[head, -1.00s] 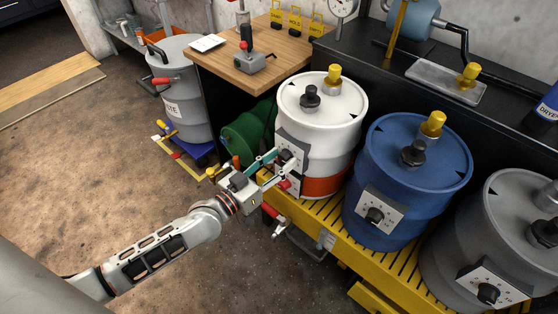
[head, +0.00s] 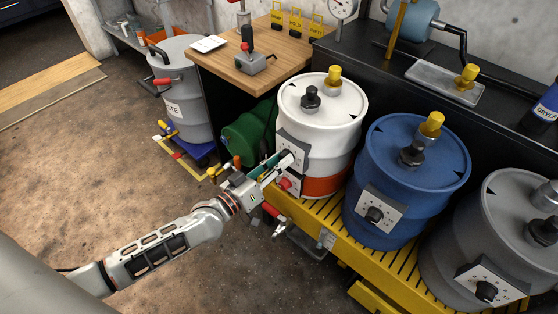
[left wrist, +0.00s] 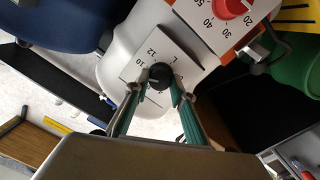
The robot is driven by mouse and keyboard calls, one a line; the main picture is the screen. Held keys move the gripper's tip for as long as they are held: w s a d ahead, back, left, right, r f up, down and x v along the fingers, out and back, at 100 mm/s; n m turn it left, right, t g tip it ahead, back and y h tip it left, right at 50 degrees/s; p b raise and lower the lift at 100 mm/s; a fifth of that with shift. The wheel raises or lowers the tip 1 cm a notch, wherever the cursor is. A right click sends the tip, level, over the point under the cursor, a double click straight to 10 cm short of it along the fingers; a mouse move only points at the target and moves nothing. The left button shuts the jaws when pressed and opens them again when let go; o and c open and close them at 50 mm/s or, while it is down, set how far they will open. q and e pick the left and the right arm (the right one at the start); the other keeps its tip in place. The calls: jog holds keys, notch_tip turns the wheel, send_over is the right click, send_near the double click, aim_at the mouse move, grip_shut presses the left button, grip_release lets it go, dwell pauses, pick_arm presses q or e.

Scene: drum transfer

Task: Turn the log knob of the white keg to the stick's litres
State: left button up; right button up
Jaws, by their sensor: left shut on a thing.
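The white keg (head: 322,120) stands on the yellow slatted rack, with an orange-red band low on its side. Its black log knob (left wrist: 160,76) sits on a white numbered dial plate (left wrist: 173,52). My left gripper (left wrist: 158,90) is shut on this knob, one teal finger on each side. In the head view the left gripper (head: 281,166) reaches the keg's front and partly hides the plate. The knob's exact setting is too small to read. A red knob (head: 284,183) on a second numbered plate is just below. I cannot identify the stick. My right gripper is not in view.
A blue keg (head: 405,165) and a grey keg (head: 480,245) stand to the right on the yellow rack (head: 318,218). A green drum (head: 245,135) lies left of the white keg. A grey drum (head: 182,100) stands further left. The floor at left is mostly clear.

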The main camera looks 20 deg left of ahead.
pick_arm(q)
jog(key=n, duration=1.3)
jog(key=n+b, duration=0.1)
jog(key=n, duration=0.6)
jog(key=shift+f+n+t+y, duration=0.25)
jog(key=shift+n+t+y, duration=0.05)
jog(key=shift+y, duration=0.1)
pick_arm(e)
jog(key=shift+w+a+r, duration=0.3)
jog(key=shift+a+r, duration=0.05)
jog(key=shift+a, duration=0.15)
pick_arm(q)
jog(key=shift+d, duration=0.1)
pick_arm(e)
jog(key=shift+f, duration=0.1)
pick_arm(q)
jog(key=o, duration=1.1)
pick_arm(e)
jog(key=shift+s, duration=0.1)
